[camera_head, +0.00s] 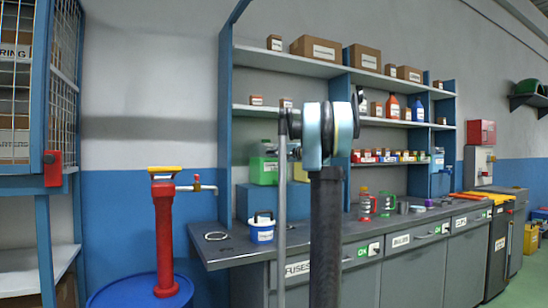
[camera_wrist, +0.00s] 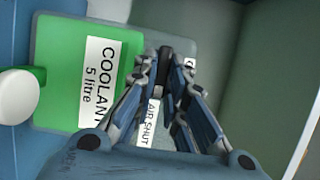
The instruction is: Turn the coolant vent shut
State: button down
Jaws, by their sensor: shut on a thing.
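The green coolant canister (camera_head: 264,172) stands on a blue box in the shelf unit, above the workbench. In the wrist view the canister (camera_wrist: 55,75) fills the left, with a white label reading COOLANT 5 litre. My gripper (camera_wrist: 165,62) is at its side, with both fingers closed around a small dark vent knob (camera_wrist: 164,68). A white label (camera_wrist: 151,118) with AIR and SHUT shows between the fingers, partly hidden by them. The knob's exact angle cannot be told. In the head view my arm hides the gripper and the knob.
The blue box (camera_head: 256,200) stands at the back of the grey workbench (camera_head: 225,250). A white and blue tub (camera_head: 262,230) sits in front of it. Shelves (camera_head: 285,62) with boxes and bottles are above. A red pump (camera_head: 165,235) on a blue drum stands left.

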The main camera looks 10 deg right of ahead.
jog(key=shift+d+f, duration=0.1)
jog(key=shift+f, duration=0.05)
jog(key=c, duration=1.6)
grip_release()
jog(key=shift+c, duration=0.2)
jog(key=v, duration=1.1)
jog(key=shift+s+d, duration=0.25)
jog(key=shift+d, duration=0.05)
jog(key=shift+f, duration=0.1)
